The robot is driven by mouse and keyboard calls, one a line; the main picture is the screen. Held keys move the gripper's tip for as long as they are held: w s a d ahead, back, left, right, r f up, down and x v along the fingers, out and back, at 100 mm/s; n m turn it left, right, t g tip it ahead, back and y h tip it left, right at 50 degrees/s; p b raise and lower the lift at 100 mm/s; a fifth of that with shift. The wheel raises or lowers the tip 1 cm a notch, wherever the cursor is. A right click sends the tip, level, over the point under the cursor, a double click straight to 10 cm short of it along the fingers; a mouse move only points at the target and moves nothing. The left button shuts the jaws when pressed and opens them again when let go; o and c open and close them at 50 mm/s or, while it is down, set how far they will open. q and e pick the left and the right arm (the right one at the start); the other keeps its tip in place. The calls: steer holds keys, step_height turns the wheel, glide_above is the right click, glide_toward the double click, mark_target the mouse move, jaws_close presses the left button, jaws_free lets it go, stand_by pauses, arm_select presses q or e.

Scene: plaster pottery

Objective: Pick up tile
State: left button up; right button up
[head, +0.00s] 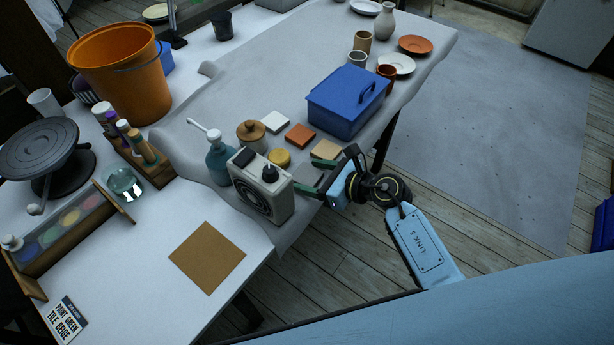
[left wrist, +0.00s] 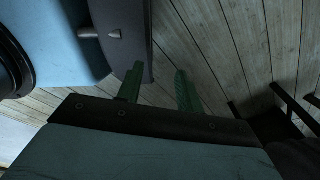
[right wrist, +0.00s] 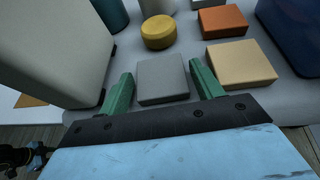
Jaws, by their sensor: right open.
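My right gripper (head: 312,177) is open at the table's near edge. In the right wrist view its green fingers (right wrist: 157,88) stand on either side of a grey square tile (right wrist: 162,78), with nothing gripped. A beige tile (head: 325,150) lies just beyond, right of the fingers in the wrist view (right wrist: 240,62). A terracotta tile (head: 300,135) and a white tile (head: 275,121) lie farther back. My left gripper (left wrist: 158,85) shows only in its wrist view, open and empty over the wooden floor. A sign (head: 66,321) reads "PAINT GREEN TILE BEIGE".
A cream boxy device (head: 262,188) stands close left of the right gripper. A blue box (head: 346,103) stands right of the tiles. A brown square board (head: 207,257) lies nearer.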

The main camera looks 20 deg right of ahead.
steer(key=c, duration=0.8)
